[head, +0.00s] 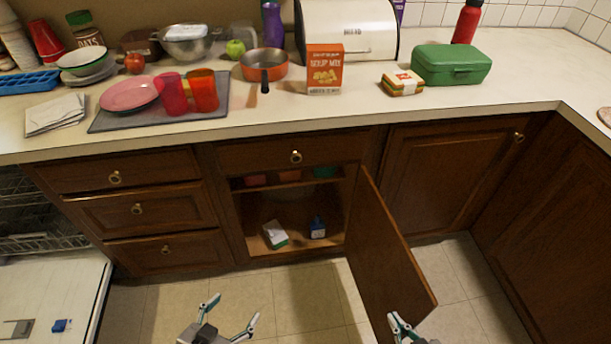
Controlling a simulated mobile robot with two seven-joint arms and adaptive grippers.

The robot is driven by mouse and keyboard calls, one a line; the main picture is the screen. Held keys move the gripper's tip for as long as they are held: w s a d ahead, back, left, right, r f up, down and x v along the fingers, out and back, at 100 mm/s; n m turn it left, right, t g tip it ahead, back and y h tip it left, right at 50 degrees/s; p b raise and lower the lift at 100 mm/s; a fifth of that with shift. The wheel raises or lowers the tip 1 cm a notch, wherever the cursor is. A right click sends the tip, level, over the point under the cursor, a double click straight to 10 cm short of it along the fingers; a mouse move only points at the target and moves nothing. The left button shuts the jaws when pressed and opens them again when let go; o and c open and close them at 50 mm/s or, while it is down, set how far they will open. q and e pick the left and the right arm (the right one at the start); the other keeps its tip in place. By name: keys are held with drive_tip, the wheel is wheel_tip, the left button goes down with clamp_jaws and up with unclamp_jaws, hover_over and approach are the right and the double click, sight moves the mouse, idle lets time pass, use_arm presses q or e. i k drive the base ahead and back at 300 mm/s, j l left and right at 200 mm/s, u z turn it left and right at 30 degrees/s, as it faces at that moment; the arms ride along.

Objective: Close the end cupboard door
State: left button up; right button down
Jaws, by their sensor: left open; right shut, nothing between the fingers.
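A brown wooden cupboard door (384,252) stands wide open, hinged on the right side of its cupboard and swung out into the room. The open cupboard (300,208) shows a shelf with several small items and, on its floor, a white-and-green box (275,235) and a blue item (317,227). My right gripper (394,320) is shut and empty, low by the door's near free edge; I cannot tell whether it touches the door. My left gripper (232,309) is open and empty, above the floor left of the door.
A closed drawer (292,155) sits above the opening. Closed drawers (137,210) are on the left and a closed cupboard (448,180) on the right. An open dishwasher (50,290) is at far left. The cluttered counter (300,115) runs above. The tiled floor (300,300) before the opening is clear.

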sight(388, 276)
drive_tip(key=k+l+u, duration=0.2)
drive_tip(key=k+l, duration=0.15)
drive_tip(key=l, duration=0.15)
drive_tip(key=k+l+u, duration=0.25)
drive_tip(key=k+l, duration=0.15)
drive_tip(key=k+z, duration=0.1)
drive_tip(key=k, duration=0.2)
